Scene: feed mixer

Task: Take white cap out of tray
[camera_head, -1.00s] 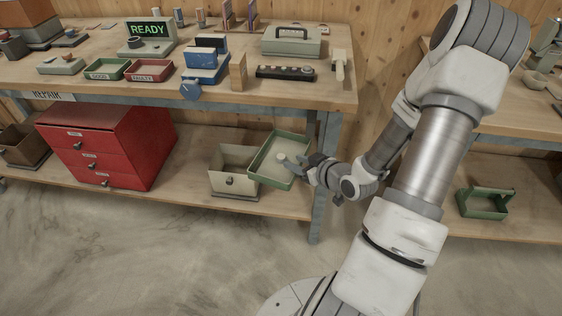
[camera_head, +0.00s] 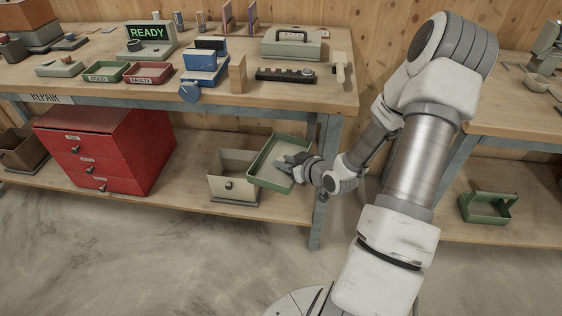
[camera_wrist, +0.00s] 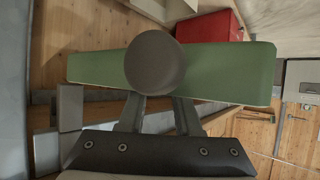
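The green tray (camera_head: 262,178) with a pale inside sits tilted at the right end of the lower shelf. My gripper (camera_head: 290,161) reaches in from the right, over the tray's inside. I cannot make out a separate white cap in the head view. In the wrist view the long green side of the tray (camera_wrist: 228,72) lies across the picture. A shaded grey-brown round disc (camera_wrist: 155,63) stands in front of it and hides the tips of my gripper's fingers. I cannot tell if this disc is the cap, or if the fingers are closed on it.
A red drawer cabinet (camera_head: 120,150) stands further left on the shelf. The table leg (camera_head: 325,195) is close to my gripper. A green carrier (camera_head: 486,208) sits on the right-hand shelf.

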